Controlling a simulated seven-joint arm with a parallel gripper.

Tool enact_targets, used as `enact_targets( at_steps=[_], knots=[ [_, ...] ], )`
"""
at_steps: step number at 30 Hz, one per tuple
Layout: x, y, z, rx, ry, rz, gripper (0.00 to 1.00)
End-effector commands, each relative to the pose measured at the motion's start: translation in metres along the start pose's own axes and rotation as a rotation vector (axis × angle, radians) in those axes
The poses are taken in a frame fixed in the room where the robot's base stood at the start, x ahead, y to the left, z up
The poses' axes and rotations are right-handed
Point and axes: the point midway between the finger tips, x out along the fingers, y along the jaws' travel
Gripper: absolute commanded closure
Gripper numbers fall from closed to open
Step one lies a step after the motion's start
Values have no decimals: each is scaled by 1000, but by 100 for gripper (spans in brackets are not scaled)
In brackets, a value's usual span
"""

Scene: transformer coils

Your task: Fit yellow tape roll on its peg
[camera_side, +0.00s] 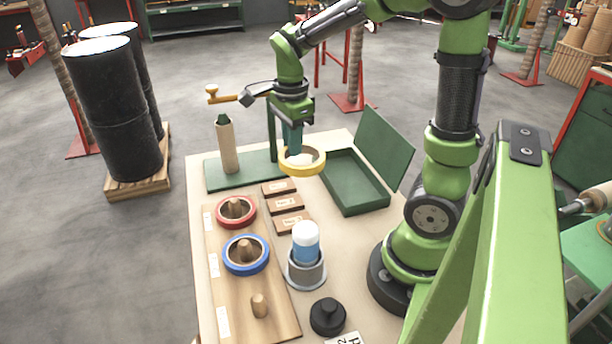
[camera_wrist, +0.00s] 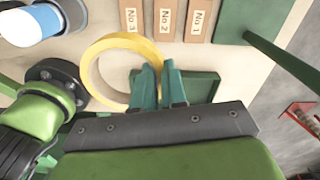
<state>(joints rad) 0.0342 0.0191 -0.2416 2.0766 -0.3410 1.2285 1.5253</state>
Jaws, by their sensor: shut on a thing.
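The yellow tape roll (camera_side: 301,172) is held in the air by my gripper (camera_side: 293,150), above the table between the green stand and the green box. In the wrist view, the two green fingers of my gripper (camera_wrist: 159,72) close on one side of the roll's rim (camera_wrist: 87,74), and the rest of the ring sticks out to the left. The wooden peg board (camera_side: 225,295) lies at the table's left. Its near peg (camera_side: 260,305) is bare. A red roll (camera_side: 235,212) and a blue roll (camera_side: 246,254) sit around the other two pegs.
Several labelled brown blocks (camera_side: 286,203) lie beside the board. A blue-and-white bottle (camera_side: 305,243) stands in a grey holder, with a black knobbed object (camera_side: 327,316) nearer. An open green box (camera_side: 355,185) lies right of the roll. A green stand (camera_side: 222,174) holds an upright tan roll (camera_side: 227,145).

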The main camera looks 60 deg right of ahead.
Motion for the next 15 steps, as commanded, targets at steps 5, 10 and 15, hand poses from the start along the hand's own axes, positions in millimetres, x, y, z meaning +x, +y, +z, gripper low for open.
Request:
enact_targets(
  at_steps=[5, 10, 15],
  knots=[
    [0, 35, 87, -299, 0, 0, 100],
    [-1, 85, 153, -564, -2, 0, 100],
    [-1, 138, 196, -775, -4, 1, 100]
  ],
)
